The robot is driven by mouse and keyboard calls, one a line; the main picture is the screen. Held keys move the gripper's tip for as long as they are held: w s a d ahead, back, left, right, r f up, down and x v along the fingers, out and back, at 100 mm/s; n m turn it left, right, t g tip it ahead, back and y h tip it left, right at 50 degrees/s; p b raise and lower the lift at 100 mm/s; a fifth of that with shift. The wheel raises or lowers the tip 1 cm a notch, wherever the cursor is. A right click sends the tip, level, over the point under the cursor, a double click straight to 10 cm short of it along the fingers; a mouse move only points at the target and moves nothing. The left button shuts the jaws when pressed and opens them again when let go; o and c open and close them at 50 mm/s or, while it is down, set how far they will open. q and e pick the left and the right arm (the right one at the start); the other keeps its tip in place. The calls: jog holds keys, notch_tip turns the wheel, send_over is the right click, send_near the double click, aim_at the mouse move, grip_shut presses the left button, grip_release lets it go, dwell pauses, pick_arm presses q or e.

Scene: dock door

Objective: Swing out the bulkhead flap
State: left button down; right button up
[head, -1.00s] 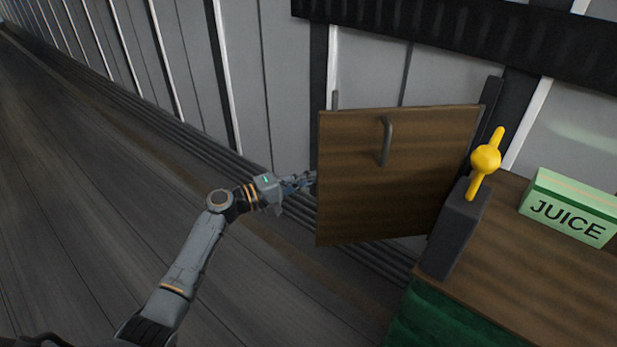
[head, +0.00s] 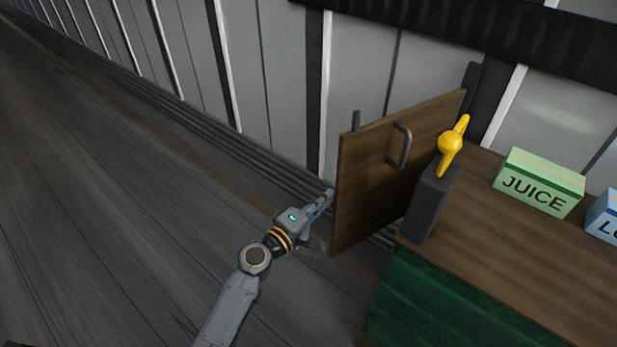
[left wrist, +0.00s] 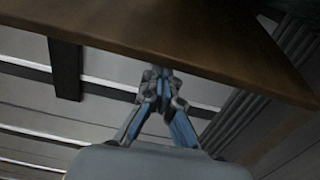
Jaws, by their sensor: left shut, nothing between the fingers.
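The bulkhead flap (head: 375,175) is a brown wooden panel with a grey bar handle (head: 401,146) on its face. It stands swung out at an angle from the post by the counter. My left gripper (head: 328,196) is shut and empty at the flap's free left edge, its fingertips partly behind that edge. In the left wrist view the closed fingers (left wrist: 162,85) reach up to the flap's brown underside (left wrist: 185,35). I cannot tell whether they touch it. My right gripper is not in view.
A dark post (head: 432,203) with a yellow lever (head: 451,146) stands by the flap's right side. A wooden counter (head: 490,245) carries a green JUICE box (head: 539,183) and a blue box (head: 603,217). The floor at the left is clear.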

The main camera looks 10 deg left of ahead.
pick_arm(q)
jog(key=s+d, duration=0.8)
jog(key=d, duration=0.1)
jog(key=shift+d, duration=0.4)
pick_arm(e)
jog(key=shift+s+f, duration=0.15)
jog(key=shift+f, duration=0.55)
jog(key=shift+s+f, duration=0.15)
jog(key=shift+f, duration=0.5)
